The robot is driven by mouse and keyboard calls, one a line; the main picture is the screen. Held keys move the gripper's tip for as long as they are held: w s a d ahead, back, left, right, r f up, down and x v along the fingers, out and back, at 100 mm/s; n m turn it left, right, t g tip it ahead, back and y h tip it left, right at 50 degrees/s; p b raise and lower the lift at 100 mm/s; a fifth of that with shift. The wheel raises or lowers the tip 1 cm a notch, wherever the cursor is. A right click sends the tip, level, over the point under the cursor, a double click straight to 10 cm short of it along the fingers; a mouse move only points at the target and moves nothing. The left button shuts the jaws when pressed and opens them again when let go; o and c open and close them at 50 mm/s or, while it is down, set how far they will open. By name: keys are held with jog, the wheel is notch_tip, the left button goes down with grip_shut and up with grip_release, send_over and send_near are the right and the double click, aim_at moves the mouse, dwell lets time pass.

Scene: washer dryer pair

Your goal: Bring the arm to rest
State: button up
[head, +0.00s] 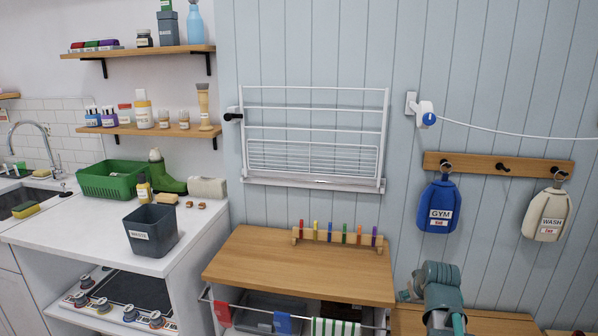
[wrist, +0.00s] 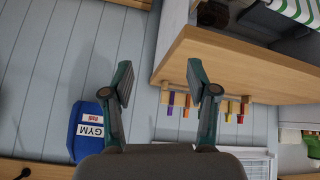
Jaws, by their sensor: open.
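My gripper (wrist: 160,82) shows in the wrist view with its two teal-and-grey fingers spread apart and nothing between them. Part of my teal and grey arm stands at the lower right of the head view, in front of the wooden surface. I cannot make out the fingers clearly there. In the wrist view, which is rotated, the edge of a wooden table (wrist: 230,62) lies beyond the fingers to the right, and the blue GYM bag (wrist: 88,130) lies to the left. No contact with either shows.
The wooden table (head: 290,265) carries a rack of coloured pegs (head: 338,235). A rail with hung cloths (head: 335,326) runs below its front. The blue GYM bag (head: 438,207) and white WASH bag (head: 546,215) hang on the wall. A white drying rack (head: 315,140) is wall-mounted. A bin (head: 150,232) stands left.

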jog(key=s+a+f+m+g, duration=0.1)
jog(key=s+a+f+g, duration=0.15)
jog(key=s+f, duration=0.55)
jog(key=s+a+f+m+g+y+p, duration=0.1)
jog(key=s+a+f+g, duration=0.15)
jog(key=f, duration=0.95)
jog(key=s+a+f+m+g, duration=0.15)
jog(key=s+a+f, duration=0.35)
jog(key=f, duration=0.5)
jog(key=s+a+f+g, duration=0.1)
jog(key=s+f, duration=0.4)
jog(key=s, duration=0.5)
jog(key=s+a+f+n+g+p, duration=0.1)
jog(key=s+f+g, duration=0.3)
jog(key=s, duration=0.6)
jog(key=s+a+f+n+g, duration=0.1)
jog(key=s+a+f+g, duration=0.1)
jog(key=s+f, duration=0.4)
jog(key=s+a, duration=0.1)
jog(key=s, duration=0.3)
jog(key=shift+s+a+g+p, duration=0.25)
jog(key=shift+g+p, duration=0.1)
jog(key=shift+f, duration=0.1)
